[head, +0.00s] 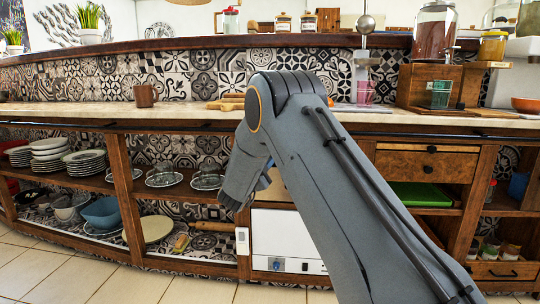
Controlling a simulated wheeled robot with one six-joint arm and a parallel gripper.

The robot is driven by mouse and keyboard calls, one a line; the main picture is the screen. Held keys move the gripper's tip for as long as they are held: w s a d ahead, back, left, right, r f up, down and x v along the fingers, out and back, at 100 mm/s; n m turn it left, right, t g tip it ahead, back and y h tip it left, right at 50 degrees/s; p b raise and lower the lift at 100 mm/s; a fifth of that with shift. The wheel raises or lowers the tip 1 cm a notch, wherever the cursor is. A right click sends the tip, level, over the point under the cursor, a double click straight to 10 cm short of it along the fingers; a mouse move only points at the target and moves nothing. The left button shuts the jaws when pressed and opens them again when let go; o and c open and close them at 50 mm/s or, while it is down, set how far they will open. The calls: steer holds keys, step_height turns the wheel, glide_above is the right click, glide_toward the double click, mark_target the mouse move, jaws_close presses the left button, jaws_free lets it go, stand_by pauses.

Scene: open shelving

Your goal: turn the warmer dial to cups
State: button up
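The warmer is a white-fronted unit (285,232) in the lower part of the counter, at the middle of the head view. Small controls show low on its front: a bluish round knob (277,266), which looks like the dial, and a dark bar beside it. The dial's markings are too small to read. My arm rises in front of the counter, bends at the top and comes down to the upper left of the warmer. It covers part of the warmer's upper and right side. My gripper's fingers are hidden behind the arm, so its opening does not show.
Wooden shelves on the left hold stacked plates (85,158), glass lidded dishes and a blue bowl (103,212). A brown mug (145,96) stands on the counter. A wooden drawer (425,165) and a green tray (420,194) are at the right. Tiled floor shows in front.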

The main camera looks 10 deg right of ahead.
steer(key=o, duration=1)
steer(key=shift+p+v, duration=1.05)
steer(key=shift+v, duration=2.9)
